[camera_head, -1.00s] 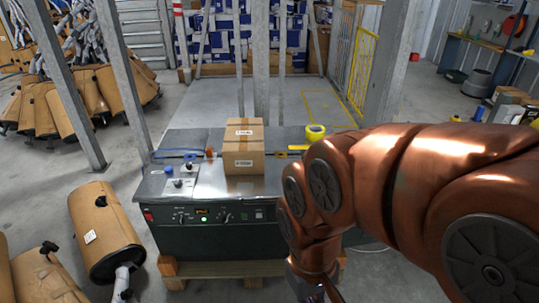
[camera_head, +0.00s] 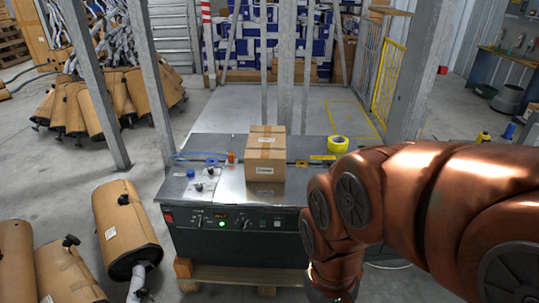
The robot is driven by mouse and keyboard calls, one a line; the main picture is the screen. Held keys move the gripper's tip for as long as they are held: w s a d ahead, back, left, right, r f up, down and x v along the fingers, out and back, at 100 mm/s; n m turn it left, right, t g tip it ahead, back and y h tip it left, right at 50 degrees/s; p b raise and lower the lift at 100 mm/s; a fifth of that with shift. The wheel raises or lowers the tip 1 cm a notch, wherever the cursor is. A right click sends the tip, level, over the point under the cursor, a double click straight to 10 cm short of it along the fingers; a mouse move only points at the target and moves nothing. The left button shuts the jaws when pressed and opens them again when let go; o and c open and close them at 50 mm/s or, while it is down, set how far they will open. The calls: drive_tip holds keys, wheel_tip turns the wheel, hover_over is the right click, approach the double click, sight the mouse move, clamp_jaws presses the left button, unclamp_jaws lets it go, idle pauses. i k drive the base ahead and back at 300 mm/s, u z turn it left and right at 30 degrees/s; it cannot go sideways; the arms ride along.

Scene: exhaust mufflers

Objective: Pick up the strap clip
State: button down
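I cannot pick out the strap clip for certain; the small parts on the machine's steel top (camera_head: 235,200) are too small to tell apart. Among them are a small orange piece (camera_head: 230,157) left of the cardboard box (camera_head: 265,165), and a blue piece (camera_head: 211,162) further left beside a blue strap-like loop (camera_head: 187,155). A flat yellow piece (camera_head: 322,157) lies right of the box. My copper-coloured arm reaches in from the right, and its lower end runs out of the bottom edge in front of the machine. My gripper is not visible.
A yellow tape roll (camera_head: 338,144) sits at the machine's back right. Grey posts (camera_head: 160,80) stand left of and behind the machine. Cardboard-wrapped mufflers (camera_head: 126,228) lie on the floor at left, and more are heaped (camera_head: 110,100) behind. Floor behind the machine is clear.

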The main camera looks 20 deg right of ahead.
sight(231, 156)
drive_tip(key=u, duration=0.4)
drive_tip(key=i, duration=1.65)
drive_tip(key=u, duration=0.6)
